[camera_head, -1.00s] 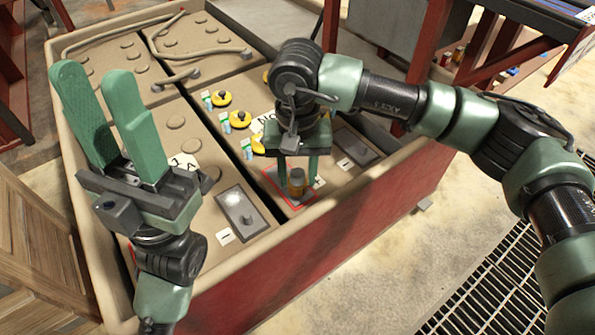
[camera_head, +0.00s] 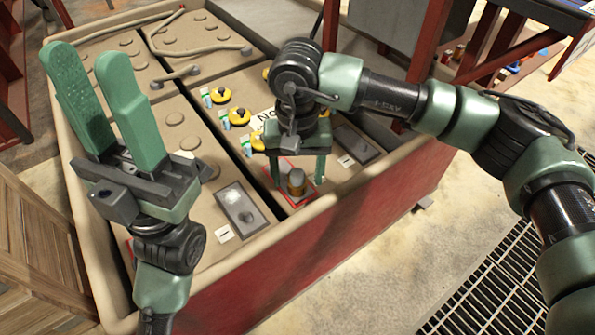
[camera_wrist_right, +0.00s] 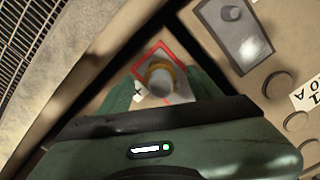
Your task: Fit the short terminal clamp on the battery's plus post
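The plus post (camera_head: 297,178) is a grey stub inside a red square outline at the battery's (camera_head: 262,92) near end. The copper-coloured clamp (camera_head: 293,190) sits low and appears to be around the post; in the right wrist view the clamp (camera_wrist_right: 178,72) shows as a ring at the base of the post (camera_wrist_right: 159,82). My right gripper (camera_head: 298,178) points down over them, its fingers open on both sides and apart from the clamp. My left gripper (camera_head: 90,58) is raised at the left, open and empty, fingers pointing up.
A grey plate with a minus post (camera_head: 238,208) is on the battery to the left. Several yellow caps (camera_head: 239,116) stand behind my right gripper. Hoses (camera_head: 195,58) lie on the far batteries. The red box's tan rim (camera_head: 255,238) borders the near side.

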